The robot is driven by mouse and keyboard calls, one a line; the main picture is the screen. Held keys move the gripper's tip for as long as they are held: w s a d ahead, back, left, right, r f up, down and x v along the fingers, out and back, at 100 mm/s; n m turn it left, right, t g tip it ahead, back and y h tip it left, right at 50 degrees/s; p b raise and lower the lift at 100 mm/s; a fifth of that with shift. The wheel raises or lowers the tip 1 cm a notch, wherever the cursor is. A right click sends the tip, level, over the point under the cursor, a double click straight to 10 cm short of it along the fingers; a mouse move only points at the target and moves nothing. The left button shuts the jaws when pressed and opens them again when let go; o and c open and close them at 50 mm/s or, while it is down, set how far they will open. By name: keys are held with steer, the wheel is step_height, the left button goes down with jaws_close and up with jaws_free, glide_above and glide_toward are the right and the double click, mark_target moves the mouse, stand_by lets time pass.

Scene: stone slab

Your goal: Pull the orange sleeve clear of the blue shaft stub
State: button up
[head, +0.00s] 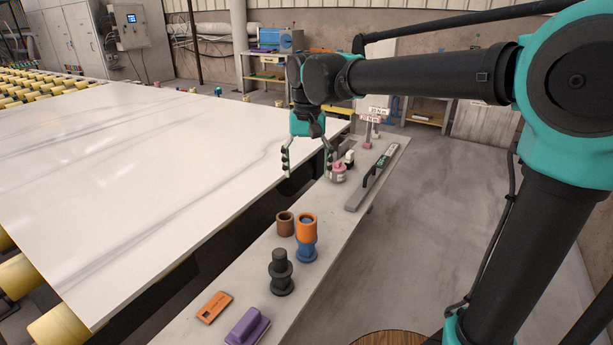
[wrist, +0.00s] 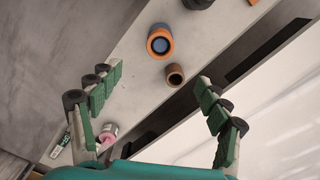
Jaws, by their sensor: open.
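The orange sleeve (head: 306,226) sits around the upper part of the blue shaft stub (head: 306,253), which stands upright on the narrow grey ledge. In the wrist view the sleeve (wrist: 160,41) shows from above as an orange ring, with the round blue top of the stub (wrist: 160,45) inside it. My gripper (head: 308,172) is open and empty, fingers pointing down, farther along the ledge and above the sleeve's level. In the wrist view the fingers (wrist: 155,98) are spread wide, with the sleeve beyond their tips.
A brown ring (head: 285,223) stands close left of the sleeve. A black stepped part (head: 281,272), an orange tag (head: 214,307) and a purple block (head: 248,328) lie nearer. A pink-labelled jar (head: 338,173) and a level (head: 372,178) are farther along. A large white slab (head: 150,160) borders the ledge.

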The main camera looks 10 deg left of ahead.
mark_target(307, 222)
step_height(307, 222, down, 17)
steer(key=shift+a+f, duration=0.1)
stand_by(0.6)
steer(key=shift+c, duration=0.5)
steer(key=c, duration=1.2)
